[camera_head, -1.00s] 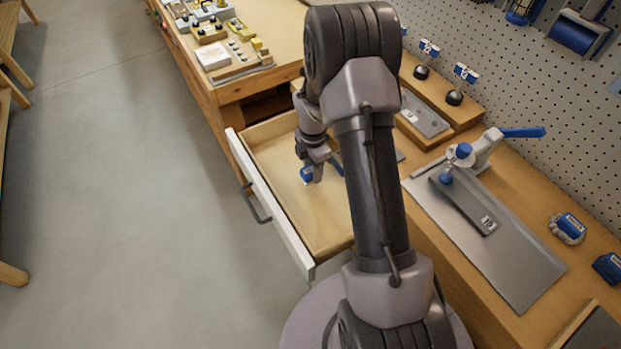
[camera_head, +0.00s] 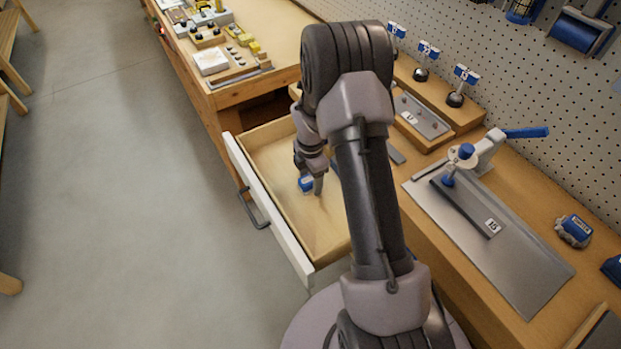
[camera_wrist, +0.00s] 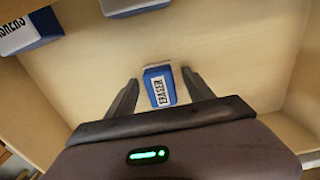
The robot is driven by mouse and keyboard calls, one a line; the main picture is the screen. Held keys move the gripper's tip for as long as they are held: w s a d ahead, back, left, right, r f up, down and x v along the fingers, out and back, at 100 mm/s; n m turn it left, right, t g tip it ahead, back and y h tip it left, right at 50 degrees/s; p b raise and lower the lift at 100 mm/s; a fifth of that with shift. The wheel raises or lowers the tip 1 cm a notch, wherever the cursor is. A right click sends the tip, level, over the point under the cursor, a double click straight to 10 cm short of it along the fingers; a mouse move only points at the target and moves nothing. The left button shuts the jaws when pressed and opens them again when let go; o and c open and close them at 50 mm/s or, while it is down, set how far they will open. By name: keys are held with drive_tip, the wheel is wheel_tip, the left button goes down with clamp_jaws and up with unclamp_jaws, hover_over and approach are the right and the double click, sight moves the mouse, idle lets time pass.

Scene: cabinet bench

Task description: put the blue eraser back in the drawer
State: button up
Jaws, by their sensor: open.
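The blue eraser (camera_wrist: 160,87) lies inside the open drawer, with its white "ERASER" label facing the wrist camera. In the head view the eraser (camera_head: 305,184) shows as a small blue block partly behind my gripper. My gripper (camera_wrist: 160,76) is open, with one finger on each side of the eraser and visible gaps beside it. In the head view my gripper (camera_head: 314,188) reaches down into the drawer (camera_head: 283,232), which is pulled out, with a white front and a light wood floor. My arm hides the drawer's right part.
In the wrist view a blue-and-white box (camera_wrist: 28,30) and another blue-and-white box (camera_wrist: 135,5) lie farther in the drawer. The drawer handle (camera_head: 252,208) sticks out over the open floor. A clamp (camera_head: 480,152) and metal plate (camera_head: 520,270) occupy the bench at right.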

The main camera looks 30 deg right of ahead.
wheel_tip(320, 180, up, 12)
drive_tip(key=p, duration=0.6)
wheel_tip(320, 180, up, 8)
drive_tip(key=m+t, duration=0.1)
drive_tip(key=m, duration=0.2)
hover_over(310, 178)
drive_tip(key=a, duration=0.3)
drive_tip(key=s+a+r+m+t, duration=0.1)
drive_tip(key=s+a+r+m, duration=0.3)
drive_tip(key=r, duration=0.2)
drive_tip(key=s+a+r+m+t, duration=0.1)
drive_tip(key=s+a+r+m, duration=0.25)
drive_tip(key=r, duration=0.35)
drive_tip(key=s+a+r+m+t+y, duration=0.1)
drive_tip(key=s+a+r+m, duration=0.1)
drive_tip(key=s+a+m, duration=0.2)
drive_tip(key=s+a+r+m+t+y, duration=0.1)
drive_tip(key=s+a+r+m, duration=0.2)
drive_tip(key=s+m, duration=0.5)
drive_tip(key=s+a, duration=0.1)
drive_tip(key=s, duration=0.2)
drive_tip(key=shift+s+r+t, duration=0.2)
drive_tip(key=shift+s+t, duration=0.2)
